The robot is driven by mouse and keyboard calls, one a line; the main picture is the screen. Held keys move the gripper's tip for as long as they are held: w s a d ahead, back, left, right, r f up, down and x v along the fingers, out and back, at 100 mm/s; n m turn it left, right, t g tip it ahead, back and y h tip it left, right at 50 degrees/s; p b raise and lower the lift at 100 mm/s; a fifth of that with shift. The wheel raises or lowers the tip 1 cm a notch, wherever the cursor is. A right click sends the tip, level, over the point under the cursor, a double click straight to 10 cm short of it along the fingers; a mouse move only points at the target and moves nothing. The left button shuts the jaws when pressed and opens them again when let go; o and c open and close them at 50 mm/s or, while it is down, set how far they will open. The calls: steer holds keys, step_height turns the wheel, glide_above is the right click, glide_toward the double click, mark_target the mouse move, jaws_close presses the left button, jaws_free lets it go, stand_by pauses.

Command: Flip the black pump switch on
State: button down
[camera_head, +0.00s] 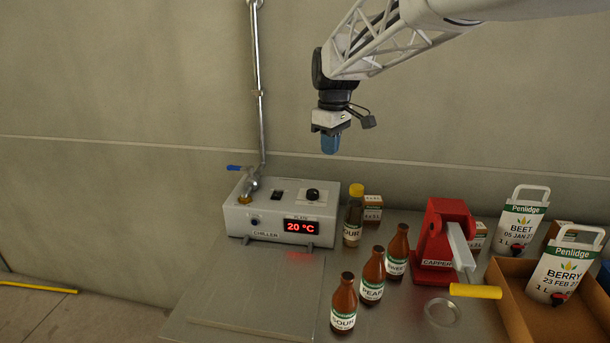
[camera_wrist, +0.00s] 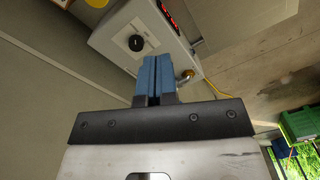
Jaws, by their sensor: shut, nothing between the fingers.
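The black switch (camera_head: 277,194) sits on the top face of the grey chiller box (camera_head: 264,224), between the tap and a black round knob (camera_head: 312,194). Whether it is on or off is too small to tell. My gripper (camera_head: 330,145) has blue fingers, shut and empty. In the head view it hangs in the air, above and to the right of the box. In the wrist view, the shut fingers (camera_wrist: 153,62) overlap part of the chiller box (camera_wrist: 112,38), with the knob (camera_wrist: 136,43) just beyond the tips. I cannot make out the switch there; the fingers may hide it.
A blue-handled tap (camera_head: 248,182) and a vertical pipe (camera_head: 258,90) rise at the box's left. Brown bottles (camera_head: 372,277), a yellow-capped bottle (camera_head: 354,217), a red capper (camera_head: 444,236) and a cardboard tray (camera_head: 515,305) stand to the right.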

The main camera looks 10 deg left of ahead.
mark_target(276, 196)
steer(key=w+a+f+n, duration=0.2)
steer(key=w+a, duration=0.3)
steer(key=a, duration=0.3)
steer(key=w+a+f+n+g, duration=0.1)
steer(key=w+a+f+n, duration=0.2)
steer(key=w+a, duration=0.2)
steer(key=a, duration=0.3)
steer(key=shift+a, duration=0.25)
steer(key=shift+f, duration=0.2)
steer(key=f, duration=0.4)
steer(key=s+f, duration=0.1)
steer(key=f, duration=0.8)
steer(key=shift+s+f, duration=0.3)
steer(key=shift+f, duration=0.05)
steer(key=shift+f, duration=0.25)
